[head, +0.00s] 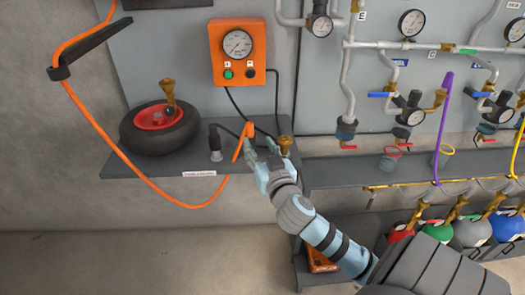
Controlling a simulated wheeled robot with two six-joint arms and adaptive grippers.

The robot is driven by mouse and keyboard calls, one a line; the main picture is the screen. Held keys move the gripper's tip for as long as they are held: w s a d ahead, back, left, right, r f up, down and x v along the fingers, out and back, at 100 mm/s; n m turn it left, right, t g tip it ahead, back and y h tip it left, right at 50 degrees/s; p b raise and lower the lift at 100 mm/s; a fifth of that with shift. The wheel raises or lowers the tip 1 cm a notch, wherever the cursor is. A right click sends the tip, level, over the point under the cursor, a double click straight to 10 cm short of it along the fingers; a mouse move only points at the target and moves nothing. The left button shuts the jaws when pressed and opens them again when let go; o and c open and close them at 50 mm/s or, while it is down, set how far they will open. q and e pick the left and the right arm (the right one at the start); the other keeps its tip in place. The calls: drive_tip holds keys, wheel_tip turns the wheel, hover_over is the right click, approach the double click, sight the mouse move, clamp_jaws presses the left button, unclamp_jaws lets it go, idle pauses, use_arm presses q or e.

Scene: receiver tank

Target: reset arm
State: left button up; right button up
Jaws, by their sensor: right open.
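My right arm (327,240) reaches in from the lower right to the dark shelf. My right gripper (261,148) is open at its end, with its fingers pointing up and away. An orange hose end (243,141) stands close to the left finger; I cannot tell whether they touch. A brass fitting (285,141) shows just right of the gripper. The gripper and wrist hide part of the shelf behind them. My left gripper is not in view.
A wheel (160,126) and a dark plug-like part (215,142) are on the left shelf (150,169). An orange gauge box (238,52) hangs above. Piping with gauges (412,24) fills the right wall. Several coloured cylinders (437,229) stand below. The orange hose (110,141) loops at left.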

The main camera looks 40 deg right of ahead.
drive_tip(key=v, duration=0.3)
idle(0.4)
wheel_tip(320, 180, down, 19)
drive_tip(key=s+d+n+g+y+p, duration=0.1)
drive_tip(key=s+d+n+g+p, duration=0.1)
drive_tip(key=g+p, duration=0.25)
drive_tip(key=s+a+f+n+g+y+p, duration=0.1)
drive_tip(key=s+f+g, duration=0.1)
drive_tip(key=s+f, duration=0.4)
drive_tip(key=s+a+f+g+y+p, duration=0.1)
drive_tip(key=s+f+g+p, duration=0.2)
drive_tip(key=f, duration=0.6)
drive_tip(key=s+a+f+g+y, duration=0.1)
drive_tip(key=s+a+f+g, duration=0.1)
drive_tip(key=s, duration=0.7)
drive_tip(key=s+a+f+n+g+y+p, duration=0.1)
drive_tip(key=s+a+f+g, duration=0.1)
drive_tip(key=s+a+f, duration=0.3)
drive_tip(key=s+a+f+g+y+p, duration=0.1)
drive_tip(key=s+a+f+g, duration=0.1)
drive_tip(key=s, duration=1.2)
wheel_tip(320, 180, down, 3)
drive_tip(key=shift+a+r+n, duration=0.25)
drive_tip(key=shift+a+n, duration=0.15)
drive_tip(key=shift+a, duration=0.4)
